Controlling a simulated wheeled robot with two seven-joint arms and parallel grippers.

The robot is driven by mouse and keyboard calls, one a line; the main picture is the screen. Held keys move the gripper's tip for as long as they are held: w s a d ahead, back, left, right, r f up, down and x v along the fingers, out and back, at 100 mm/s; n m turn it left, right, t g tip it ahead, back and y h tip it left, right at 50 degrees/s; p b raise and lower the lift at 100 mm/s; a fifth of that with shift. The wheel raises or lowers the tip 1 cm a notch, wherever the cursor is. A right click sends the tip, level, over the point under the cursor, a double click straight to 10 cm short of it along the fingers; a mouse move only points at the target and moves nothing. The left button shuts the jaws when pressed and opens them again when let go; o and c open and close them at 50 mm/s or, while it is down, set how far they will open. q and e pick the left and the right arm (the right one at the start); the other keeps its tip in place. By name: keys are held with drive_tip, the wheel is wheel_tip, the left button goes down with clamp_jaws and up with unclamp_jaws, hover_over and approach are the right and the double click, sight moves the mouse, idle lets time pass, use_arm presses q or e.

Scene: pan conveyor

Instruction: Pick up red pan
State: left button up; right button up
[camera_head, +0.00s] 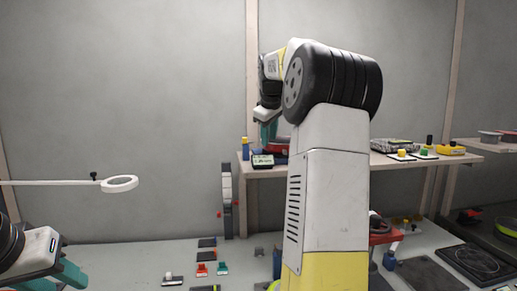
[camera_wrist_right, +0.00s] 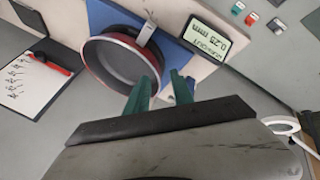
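The red pan (camera_wrist_right: 122,62) has a red outer wall and a grey inside. In the right wrist view it lies on a blue mat, with a light grey piece (camera_wrist_right: 147,33) at its rim. My right gripper (camera_wrist_right: 162,88) is open and empty, its two teal fingers apart beside the pan's right edge; contact cannot be told. In the head view the pan (camera_head: 277,149) is a red strip on the back shelf, mostly hidden by my right arm and gripper (camera_head: 268,130). My left gripper (camera_head: 55,275) is at the lower left, partly cut off.
A digital display (camera_wrist_right: 217,40) stands right of the pan. A sheet with a red-and-black tool (camera_wrist_right: 45,62) lies left of it. The back shelf (camera_head: 400,159) also holds a blue bottle (camera_head: 245,148) and yellow items. A white ring on a rod (camera_head: 120,184) is at left.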

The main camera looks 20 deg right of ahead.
drive_tip(key=x, duration=0.4)
drive_tip(key=shift+w+d+f, duration=0.1)
drive_tip(key=shift+w+d, duration=0.1)
drive_tip(key=shift+d, duration=0.05)
clamp_jaws()
idle(1.1)
